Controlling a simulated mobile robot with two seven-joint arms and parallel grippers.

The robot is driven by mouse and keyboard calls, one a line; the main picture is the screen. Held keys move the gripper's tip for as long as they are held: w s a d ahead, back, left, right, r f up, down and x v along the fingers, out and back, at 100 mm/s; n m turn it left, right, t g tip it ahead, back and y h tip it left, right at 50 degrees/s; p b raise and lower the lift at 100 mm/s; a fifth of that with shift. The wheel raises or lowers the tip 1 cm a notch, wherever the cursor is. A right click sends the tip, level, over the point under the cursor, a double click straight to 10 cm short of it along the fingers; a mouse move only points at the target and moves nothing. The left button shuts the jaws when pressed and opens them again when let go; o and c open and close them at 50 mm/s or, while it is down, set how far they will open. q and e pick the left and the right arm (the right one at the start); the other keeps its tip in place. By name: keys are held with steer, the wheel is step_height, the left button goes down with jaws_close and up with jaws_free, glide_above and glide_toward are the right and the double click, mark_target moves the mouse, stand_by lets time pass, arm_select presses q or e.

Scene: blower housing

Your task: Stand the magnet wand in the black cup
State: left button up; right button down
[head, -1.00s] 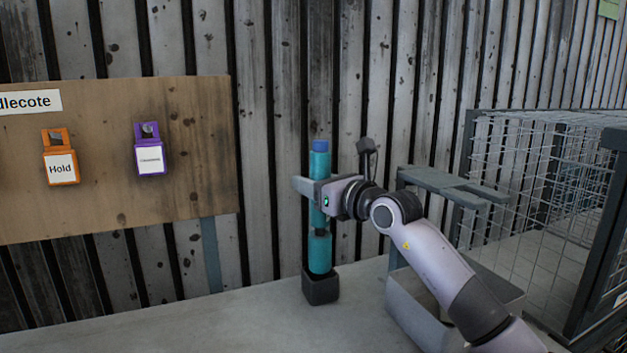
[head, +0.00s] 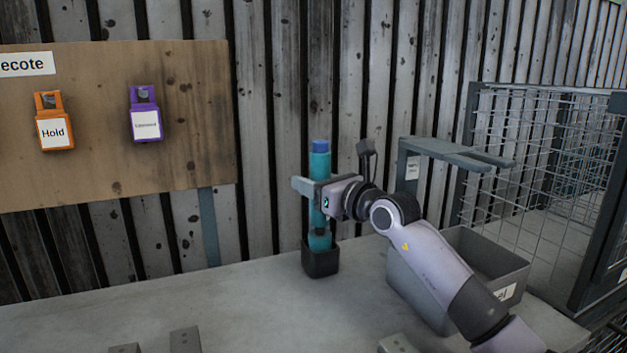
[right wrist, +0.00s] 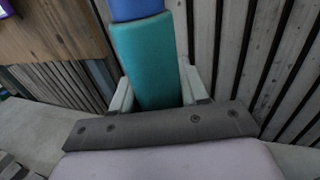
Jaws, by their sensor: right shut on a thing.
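The magnet wand is a teal upright cylinder with a blue top (head: 320,147). It also shows close up in the right wrist view (right wrist: 148,60). The black cup (head: 320,262) stands on the bench near the plank wall, directly under the wand. The wand's lower part goes down into the cup's mouth; its bottom end is hidden by the cup walls. My right gripper (head: 312,191) is shut around the wand's middle, well above the cup, and the wand looks upright. My left gripper is not in view.
A grey bin (head: 415,285) with a label stands right of the cup, beneath my right arm. A grey forked bracket (head: 455,152) and a wire cage (head: 545,150) are behind it. A wooden board (head: 100,190) with orange and purple tags hangs left.

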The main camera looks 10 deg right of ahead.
steer(key=shift+r, duration=0.1)
stand_by(0.3)
steer(key=shift+c, duration=2.4)
jaws_free()
steer(key=shift+s, duration=0.1)
